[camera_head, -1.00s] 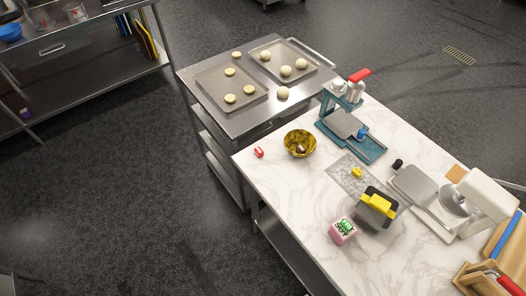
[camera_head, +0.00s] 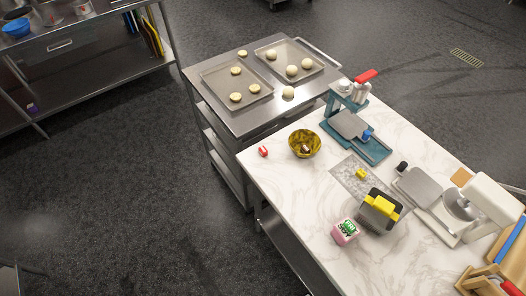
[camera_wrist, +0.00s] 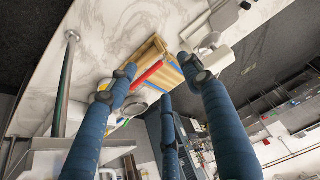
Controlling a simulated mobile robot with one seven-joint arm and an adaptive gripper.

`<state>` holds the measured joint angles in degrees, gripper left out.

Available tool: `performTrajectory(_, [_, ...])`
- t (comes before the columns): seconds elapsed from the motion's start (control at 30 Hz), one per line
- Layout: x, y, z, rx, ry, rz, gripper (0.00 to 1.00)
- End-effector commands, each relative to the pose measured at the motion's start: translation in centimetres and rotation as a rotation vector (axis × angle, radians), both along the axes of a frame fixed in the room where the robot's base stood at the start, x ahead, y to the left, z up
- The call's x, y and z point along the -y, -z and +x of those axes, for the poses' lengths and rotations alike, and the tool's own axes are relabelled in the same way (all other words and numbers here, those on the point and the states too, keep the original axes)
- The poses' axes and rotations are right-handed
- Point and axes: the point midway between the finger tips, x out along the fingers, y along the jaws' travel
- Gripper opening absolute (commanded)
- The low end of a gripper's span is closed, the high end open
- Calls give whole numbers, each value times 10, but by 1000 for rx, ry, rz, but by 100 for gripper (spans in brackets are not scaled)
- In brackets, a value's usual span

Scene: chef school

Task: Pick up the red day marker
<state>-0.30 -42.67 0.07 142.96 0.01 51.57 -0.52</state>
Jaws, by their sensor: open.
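The red day marker (camera_head: 263,152) is a small red piece with a white patch. It lies on the white marble counter (camera_head: 290,185) near its left edge, left of a yellow-brown bowl (camera_head: 304,143). My gripper (camera_wrist: 165,88) shows only in the wrist view, with blue fingers spread apart and nothing between their tips. It is not visible in the head view. I cannot make out the marker in the wrist view, so its distance from my gripper cannot be told.
A pink box (camera_head: 344,232), a grey-and-yellow device (camera_head: 379,211), a teal press (camera_head: 355,135) and a white slicer (camera_head: 483,200) stand on the counter. A steel cart (camera_head: 222,116) with dough trays adjoins it. A wooden rack (camera_wrist: 150,52) shows beyond my fingers. Dark floor lies clear at left.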

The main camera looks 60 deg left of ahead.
Motion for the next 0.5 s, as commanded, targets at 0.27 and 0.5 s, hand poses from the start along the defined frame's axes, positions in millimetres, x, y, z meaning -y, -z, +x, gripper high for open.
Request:
performTrajectory(0.27, [-22,-14,28,-29,-160,-49,50])
performTrajectory(0.5, [-70,-29,75,-66,-443,-134,50])
